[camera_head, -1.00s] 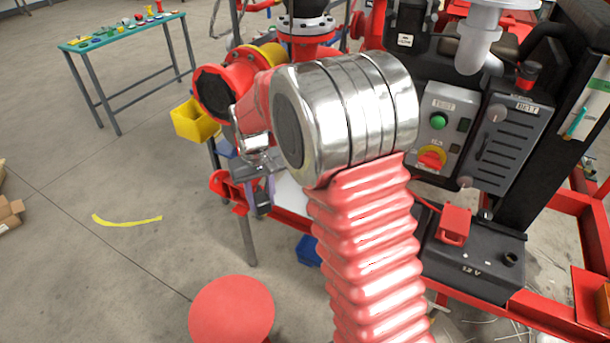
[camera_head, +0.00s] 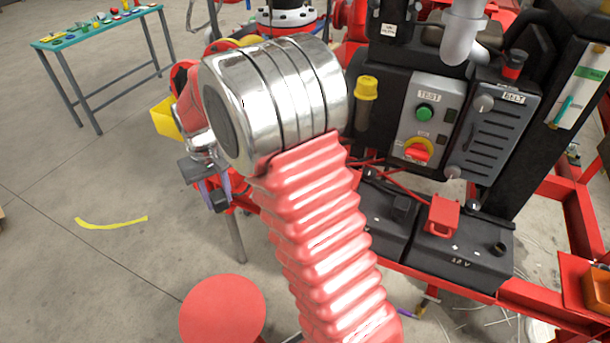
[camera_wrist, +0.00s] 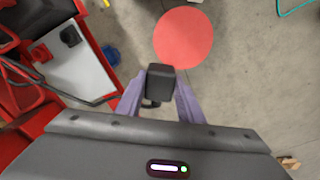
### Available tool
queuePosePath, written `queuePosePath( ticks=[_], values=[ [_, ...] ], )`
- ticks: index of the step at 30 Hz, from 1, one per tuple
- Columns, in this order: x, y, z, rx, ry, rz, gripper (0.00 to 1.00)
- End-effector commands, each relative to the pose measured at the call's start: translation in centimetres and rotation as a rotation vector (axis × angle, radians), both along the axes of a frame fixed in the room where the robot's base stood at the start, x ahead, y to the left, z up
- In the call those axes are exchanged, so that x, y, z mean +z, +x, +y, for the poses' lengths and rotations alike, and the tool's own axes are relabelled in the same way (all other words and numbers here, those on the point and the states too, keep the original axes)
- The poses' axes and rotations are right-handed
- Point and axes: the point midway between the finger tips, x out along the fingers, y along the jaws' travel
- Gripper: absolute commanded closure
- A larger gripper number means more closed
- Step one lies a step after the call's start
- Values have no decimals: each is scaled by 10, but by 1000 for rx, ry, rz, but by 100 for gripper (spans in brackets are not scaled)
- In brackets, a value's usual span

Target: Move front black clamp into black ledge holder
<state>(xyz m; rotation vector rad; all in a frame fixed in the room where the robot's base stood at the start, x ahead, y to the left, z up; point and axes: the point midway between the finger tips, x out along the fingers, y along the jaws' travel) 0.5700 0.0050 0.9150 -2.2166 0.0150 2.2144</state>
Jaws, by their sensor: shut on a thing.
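My gripper (camera_wrist: 160,98) is shut on a black clamp (camera_wrist: 160,82), held between its two purple fingers in the wrist view. In the head view my gripper (camera_head: 213,192) shows small and partly hidden behind my own arm, off the red frame's left side. A red clamp (camera_head: 443,217) sits on the front black battery (camera_head: 465,255). I cannot make out the black ledge holder for certain.
A red round stool top (camera_head: 222,308) stands below the gripper. The red skid frame (camera_head: 500,310), control box (camera_head: 428,115) and a second battery (camera_head: 385,215) are to the right. A teal table (camera_head: 100,28) stands at back left. Floor at left is mostly clear.

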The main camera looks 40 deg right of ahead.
Motion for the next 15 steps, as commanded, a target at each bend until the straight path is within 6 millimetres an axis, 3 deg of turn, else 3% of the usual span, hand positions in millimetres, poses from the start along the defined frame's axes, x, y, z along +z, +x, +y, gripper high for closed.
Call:
queuePosePath(
  ticks=[5, 8, 15],
  values=[
    [-6, 4, -29, -70, 0, 0, 96],
    [-13, 7, -58, -142, 0, 1, 96],
    [-32, 4, -147, -357, 0, 3, 96]
  ],
)
